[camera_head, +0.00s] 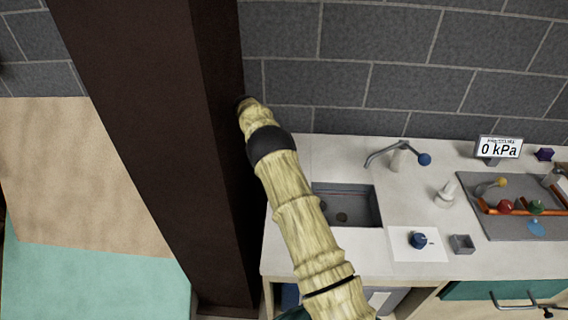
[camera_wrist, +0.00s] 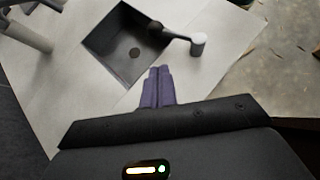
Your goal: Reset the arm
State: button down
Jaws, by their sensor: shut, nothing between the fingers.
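My arm (camera_head: 300,220), yellowish and wood-patterned with a dark band, rises from the bottom of the head view and leans up and left, in front of the counter's left end. My gripper (camera_wrist: 159,72) shows in the wrist view as two purple fingers side by side, shut and empty. In the wrist view the fingers overlap the white counter just below the sink (camera_wrist: 112,62). Whether they touch the counter cannot be told. The gripper's fingers are not discernible in the head view.
A dark brown upright (camera_head: 150,120) stands left of the arm. The white counter (camera_head: 330,155) carries a sink (camera_head: 355,203), a faucet (camera_head: 388,152), a blue knob (camera_head: 418,240), a small grey box (camera_head: 462,244), a "0 kPa" display (camera_head: 499,148) and a grey tray (camera_head: 500,228) of small coloured items.

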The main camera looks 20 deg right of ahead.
jog(key=shift+d, duration=0.2)
jog(key=s+a+r+m+t+y, duration=0.1)
jog(key=s+r+m+t, duration=0.1)
jog(key=s, duration=0.6)
jog(key=s+a+r+m+t+y, duration=0.2)
jog(key=s+t, duration=0.3)
jog(key=s, duration=0.4)
jog(key=s+a+r+m+t+y, duration=0.1)
jog(key=s+t, duration=0.3)
jog(key=s, duration=0.4)
jog(key=shift+s+a+r+m+y, duration=0.15)
jog(key=shift+a+r+m+y, duration=0.15)
jog(key=shift+r+m+y, duration=0.25)
jog(key=shift+f, duration=0.1)
jog(key=shift+a, duration=0.1)
